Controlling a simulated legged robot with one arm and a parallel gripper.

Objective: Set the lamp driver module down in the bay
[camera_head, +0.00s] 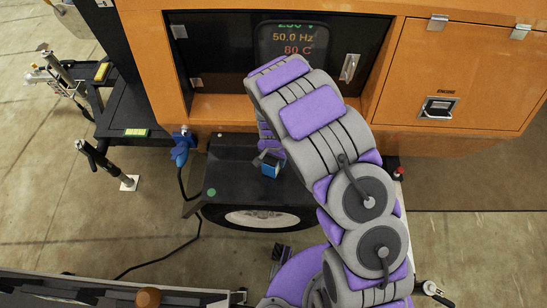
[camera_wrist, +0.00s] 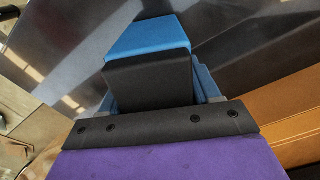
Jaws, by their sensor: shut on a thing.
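A blue piece, which I take for the lamp driver module (camera_head: 270,170), shows at the tip of my gripper (camera_head: 267,157) in the head view. In the wrist view the blue module (camera_wrist: 148,38) sits at the end of the black jaw (camera_wrist: 150,82), with blue also showing on both sides of it. My gripper is shut on it. It is over the dark fender above the wheel; I cannot tell the height or whether the module touches anything. The bay cannot be singled out for certain; the open dark compartment (camera_head: 222,60) behind my arm is partly hidden.
A lit display (camera_head: 292,40) is in the compartment. An orange door with a latch (camera_head: 438,108) is at the right. The black fender (camera_head: 230,160) covers a wheel (camera_head: 262,218). A blue connector (camera_head: 181,150) with a black cable hangs at the left. A red button (camera_head: 398,171) is at the right.

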